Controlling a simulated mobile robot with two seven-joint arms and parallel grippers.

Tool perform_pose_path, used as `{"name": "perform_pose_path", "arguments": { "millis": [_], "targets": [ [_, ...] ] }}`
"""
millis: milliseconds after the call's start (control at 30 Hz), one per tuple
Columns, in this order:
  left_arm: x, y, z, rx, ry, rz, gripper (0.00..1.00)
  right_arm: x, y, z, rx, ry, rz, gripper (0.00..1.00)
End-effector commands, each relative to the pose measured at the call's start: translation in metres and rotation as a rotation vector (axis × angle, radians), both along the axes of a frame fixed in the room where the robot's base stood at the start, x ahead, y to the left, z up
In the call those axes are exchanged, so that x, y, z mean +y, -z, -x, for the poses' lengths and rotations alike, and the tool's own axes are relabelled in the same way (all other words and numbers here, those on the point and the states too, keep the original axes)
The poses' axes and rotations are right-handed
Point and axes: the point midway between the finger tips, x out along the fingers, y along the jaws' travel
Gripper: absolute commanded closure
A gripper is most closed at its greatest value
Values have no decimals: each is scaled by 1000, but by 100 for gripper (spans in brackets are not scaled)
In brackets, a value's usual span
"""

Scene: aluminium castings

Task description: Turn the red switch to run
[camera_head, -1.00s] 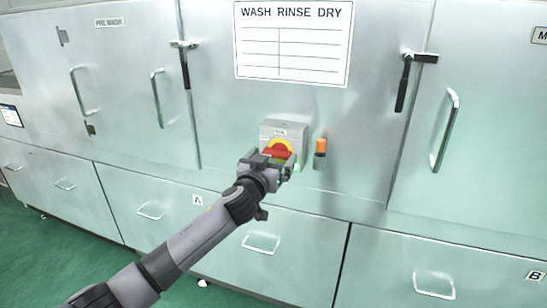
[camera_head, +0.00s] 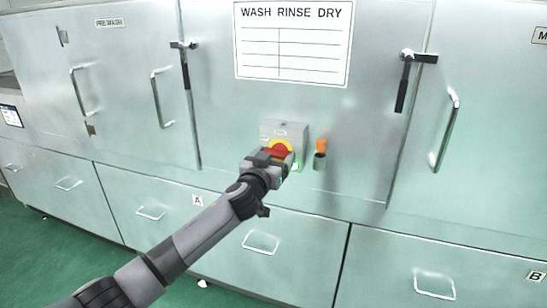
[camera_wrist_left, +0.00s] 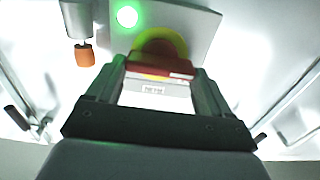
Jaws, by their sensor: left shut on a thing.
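The red switch (camera_head: 279,152) sits on a yellow round plate on a grey box (camera_head: 296,131) fixed to the machine front. My left gripper (camera_head: 277,157) is at the switch, its fingers closed on the red handle. In the left wrist view the red handle (camera_wrist_left: 158,68) lies between the two fingertips, with the yellow plate (camera_wrist_left: 160,46) behind it. A green light (camera_wrist_left: 127,16) glows on the box; its glow also shows beside the gripper in the head view. The gripper hides part of the handle, so its exact setting cannot be read. My right gripper is not in view.
An orange-topped cylinder (camera_head: 320,155) stands out from the panel just right of the box. Door handles (camera_head: 446,130) and black latches (camera_head: 404,80) project on both sides. A paper chart (camera_head: 293,42) hangs above. Drawers (camera_head: 262,243) lie below.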

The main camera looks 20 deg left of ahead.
Motion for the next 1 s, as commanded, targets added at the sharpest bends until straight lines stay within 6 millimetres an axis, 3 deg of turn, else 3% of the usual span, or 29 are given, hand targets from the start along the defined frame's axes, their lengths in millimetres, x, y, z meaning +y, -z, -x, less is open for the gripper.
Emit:
{"name": "perform_pose_path", "arguments": {
  "millis": [367, 1000],
  "targets": [
    [-2, 0, 0, -6, 2, -201, 50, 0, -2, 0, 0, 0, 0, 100],
    [-5, 1, 0, -25, 2, -806, 50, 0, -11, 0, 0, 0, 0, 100]
  ]
}}
